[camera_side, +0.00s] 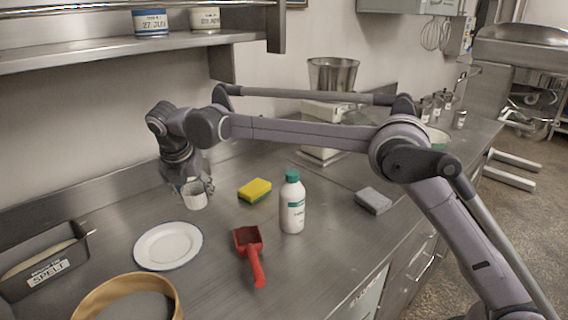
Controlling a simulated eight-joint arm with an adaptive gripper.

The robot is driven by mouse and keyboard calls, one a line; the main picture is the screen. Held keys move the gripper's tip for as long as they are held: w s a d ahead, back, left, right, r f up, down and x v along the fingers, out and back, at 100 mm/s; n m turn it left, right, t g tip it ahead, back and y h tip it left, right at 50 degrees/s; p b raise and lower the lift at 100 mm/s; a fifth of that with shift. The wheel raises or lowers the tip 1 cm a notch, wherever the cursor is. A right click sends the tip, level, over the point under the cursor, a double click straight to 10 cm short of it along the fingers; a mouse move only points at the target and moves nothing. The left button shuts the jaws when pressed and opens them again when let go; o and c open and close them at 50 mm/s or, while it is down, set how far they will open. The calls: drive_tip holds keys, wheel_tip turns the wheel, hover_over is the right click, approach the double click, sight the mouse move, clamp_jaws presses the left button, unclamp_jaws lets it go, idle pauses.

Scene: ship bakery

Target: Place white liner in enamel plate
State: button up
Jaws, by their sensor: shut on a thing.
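The white liner (196,199) is a small white cup-like piece held at the end of my arm, in the left part of the side view. My gripper (183,188) points down and is shut on it. I cannot tell whether the liner touches the counter. The enamel plate (168,246) is white with a thin dark blue rim and lies flat on the steel counter. It is empty and sits nearer the camera than the liner, a little to its left.
A red scoop (248,252) lies right of the plate, with a white bottle (292,205) with green cap and a yellow-green sponge (255,191) beyond. A wooden-rimmed sieve (128,297) and a SPELT tin (42,268) stand left and front. A grey block (373,201) lies farther right.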

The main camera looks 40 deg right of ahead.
drive_tip(key=a+f, duration=0.1)
drive_tip(key=a, duration=0.1)
drive_tip(key=a+f, duration=0.2)
drive_tip(key=a, duration=0.1)
drive_tip(key=w+a+f, duration=0.1)
drive_tip(key=a+f, duration=0.1)
drive_tip(key=a, duration=0.1)
drive_tip(key=shift+w+a+f, duration=0.1)
drive_tip(key=shift+a, duration=0.15)
drive_tip(key=shift+f, duration=2)
drive_tip(key=shift+f, duration=0.1)
drive_tip(key=o, duration=0.7)
drive_tip(key=shift+c, duration=0.2)
